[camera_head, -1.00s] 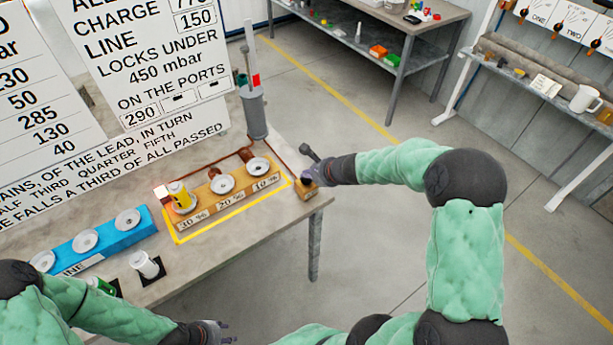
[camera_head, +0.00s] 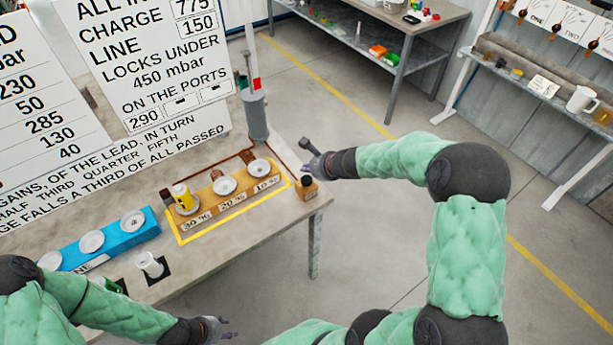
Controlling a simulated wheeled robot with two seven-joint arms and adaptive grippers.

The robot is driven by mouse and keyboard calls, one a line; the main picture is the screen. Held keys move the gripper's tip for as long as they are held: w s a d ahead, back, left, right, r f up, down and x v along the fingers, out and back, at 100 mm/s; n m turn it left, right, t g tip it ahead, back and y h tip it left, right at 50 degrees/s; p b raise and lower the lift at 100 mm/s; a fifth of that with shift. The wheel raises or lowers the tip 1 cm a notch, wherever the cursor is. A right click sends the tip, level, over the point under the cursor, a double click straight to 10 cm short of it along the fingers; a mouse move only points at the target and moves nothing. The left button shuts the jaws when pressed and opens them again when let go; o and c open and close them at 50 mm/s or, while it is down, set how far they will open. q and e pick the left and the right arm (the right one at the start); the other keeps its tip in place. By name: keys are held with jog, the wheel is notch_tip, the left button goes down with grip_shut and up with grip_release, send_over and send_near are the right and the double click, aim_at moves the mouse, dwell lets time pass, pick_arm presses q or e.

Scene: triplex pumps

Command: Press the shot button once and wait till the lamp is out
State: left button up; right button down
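A small wooden box (camera_head: 307,188) with a dark top, likely the shot button, stands at the right end of the table. My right gripper (camera_head: 311,168) is just above and behind it, apart from it; its fingers are too small to read. A small cube (camera_head: 166,197), likely the lamp, sits at the left end of the orange block (camera_head: 228,191) and looks dark brown. A yellow cylinder (camera_head: 183,195) stands on that block's left port; its other two ports look empty. My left gripper (camera_head: 222,325) is low, in front of the table, away from these things.
A blue block (camera_head: 105,245) with white ports and a white cup (camera_head: 150,264) stand on the table's left part. A grey pump cylinder (camera_head: 254,115) stands behind the orange block. Large sign boards (camera_head: 150,60) rise at the back left. The floor right of the table is clear.

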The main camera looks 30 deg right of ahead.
jog(key=shift+r+p, duration=0.9)
jog(key=shift+r, duration=0.45)
jog(key=shift+f, duration=0.1)
